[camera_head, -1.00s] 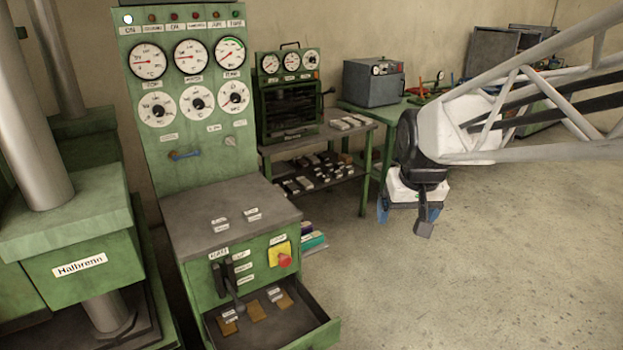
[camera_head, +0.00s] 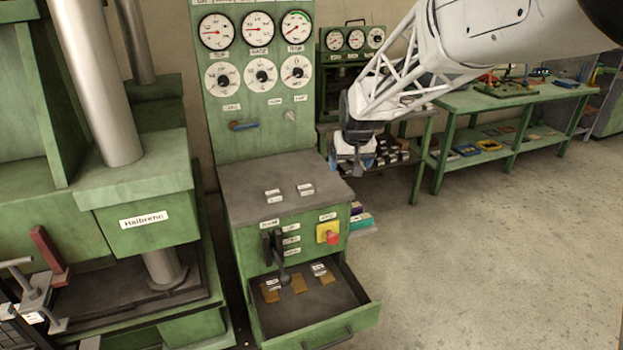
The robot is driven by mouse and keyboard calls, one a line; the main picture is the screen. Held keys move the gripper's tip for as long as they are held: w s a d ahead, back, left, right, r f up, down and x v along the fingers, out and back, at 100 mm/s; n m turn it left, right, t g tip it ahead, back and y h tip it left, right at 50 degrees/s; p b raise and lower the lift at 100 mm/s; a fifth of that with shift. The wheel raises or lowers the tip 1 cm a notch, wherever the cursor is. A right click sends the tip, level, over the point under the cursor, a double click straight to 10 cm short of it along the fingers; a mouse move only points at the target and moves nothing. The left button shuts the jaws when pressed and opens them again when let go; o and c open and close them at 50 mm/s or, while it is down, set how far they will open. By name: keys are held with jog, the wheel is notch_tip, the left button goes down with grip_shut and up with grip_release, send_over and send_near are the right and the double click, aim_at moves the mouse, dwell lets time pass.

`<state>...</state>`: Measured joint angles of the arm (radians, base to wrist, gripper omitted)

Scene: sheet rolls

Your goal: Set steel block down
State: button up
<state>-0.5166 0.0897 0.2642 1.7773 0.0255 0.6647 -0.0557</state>
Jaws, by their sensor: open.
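My gripper (camera_head: 345,165) hangs at the end of the white arm, above and to the right of the console's grey top (camera_head: 240,185). It is open. Its fingertips are small and partly lost against the shelf behind, and I see no steel block clearly between them. I cannot tell which piece is the task's steel block. Small, pale, label-like pieces (camera_head: 305,189) lie on the console top. Brown pieces (camera_head: 299,283) and small pale pieces lie in the open drawer (camera_head: 345,300) below. Dark and pale blocks (camera_head: 392,153) lie on a shelf behind the gripper.
A green press (camera_head: 100,215) with steel columns stands at left. A gauge panel (camera_head: 255,110) rises behind the console. A lever (camera_head: 275,250) and red button (camera_head: 333,238) are on its front. A green table (camera_head: 480,100) stands at right. The floor at right is clear.

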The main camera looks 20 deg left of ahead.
jog(key=w+a+f+n, duration=0.1)
jog(key=a+f, duration=0.2)
jog(key=a, duration=0.3)
jog(key=w+a+f, duration=0.2)
jog(key=a+f, duration=0.1)
jog(key=a, duration=0.3)
jog(key=n+y, duration=0.1)
jog(key=n, duration=0.1)
send_near(272, 192)
jog(key=f, duration=0.1)
jog(key=shift+w+a+f, duration=0.1)
jog(key=shift+w+f, duration=0.05)
jog(key=shift+w, duration=0.05)
jog(key=shift+f, duration=0.1)
jog(key=shift+x, duration=1.2)
jog(key=shift+f, duration=0.15)
jog(key=shift+x, duration=2.45)
jog(key=shift+c, duration=0.4)
